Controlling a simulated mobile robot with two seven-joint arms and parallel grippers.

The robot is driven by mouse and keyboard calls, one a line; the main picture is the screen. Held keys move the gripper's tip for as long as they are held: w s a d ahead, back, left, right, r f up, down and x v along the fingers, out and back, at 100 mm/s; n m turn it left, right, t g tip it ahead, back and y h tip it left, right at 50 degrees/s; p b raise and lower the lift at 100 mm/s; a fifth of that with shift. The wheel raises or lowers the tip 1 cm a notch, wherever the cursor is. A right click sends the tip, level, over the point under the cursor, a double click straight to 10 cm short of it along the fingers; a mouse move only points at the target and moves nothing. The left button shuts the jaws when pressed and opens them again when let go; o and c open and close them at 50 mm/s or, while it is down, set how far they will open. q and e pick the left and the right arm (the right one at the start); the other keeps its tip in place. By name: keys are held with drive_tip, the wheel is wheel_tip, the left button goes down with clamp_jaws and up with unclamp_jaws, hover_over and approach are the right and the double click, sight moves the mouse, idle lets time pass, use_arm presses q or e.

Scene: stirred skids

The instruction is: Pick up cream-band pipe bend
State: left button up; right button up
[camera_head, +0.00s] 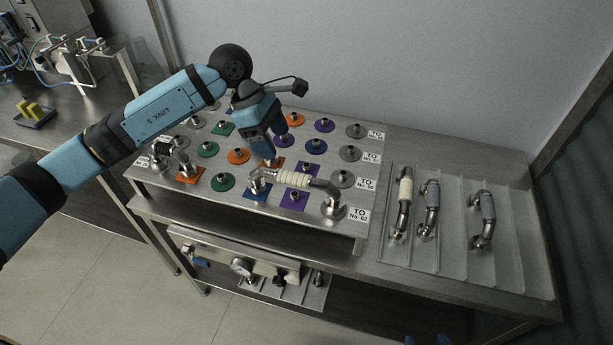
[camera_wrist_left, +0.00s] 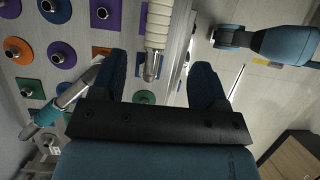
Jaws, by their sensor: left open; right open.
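One cream-band pipe bend (camera_head: 293,179) sits on the raised board (camera_head: 225,205) near its front edge, spanning from a blue plate to the corner flange. Another cream-band pipe bend (camera_head: 405,190) lies in the ribbed tray at right. My left gripper (camera_head: 269,143) is open and empty, pointing down above the board just behind the first bend. In the left wrist view that bend's cream band (camera_wrist_left: 158,28) and metal end lie between the open fingers (camera_wrist_left: 160,78) in the picture; no contact shows. Two blue fingertips of my right gripper (camera_head: 425,340) barely show at the bottom edge, apart.
Two grey-blue-band bends (camera_head: 430,205) (camera_head: 486,215) lie in the tray (camera_head: 455,245). A bend (camera_head: 175,158) stands at the board's left end. Coloured plates with upright studs cover the board. A lower shelf holds more fittings. A wall stands behind.

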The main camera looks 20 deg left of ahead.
sight(293, 174)
use_arm(q)
drive_tip(key=shift+w+a+f, duration=0.1)
drive_tip(key=shift+w+f, duration=0.1)
drive_tip(key=shift+f, duration=0.15)
drive_tip(key=x, duration=0.7)
drive_tip(key=shift+s+p, duration=0.1)
drive_tip(key=shift+p, duration=0.3)
drive_tip(key=p+x, duration=0.1)
drive_tip(key=x, duration=0.4)
drive_tip(key=shift+f, duration=0.4)
drive_tip(key=c, duration=1)
clamp_jaws()
drive_tip(key=shift+r, duration=0.1)
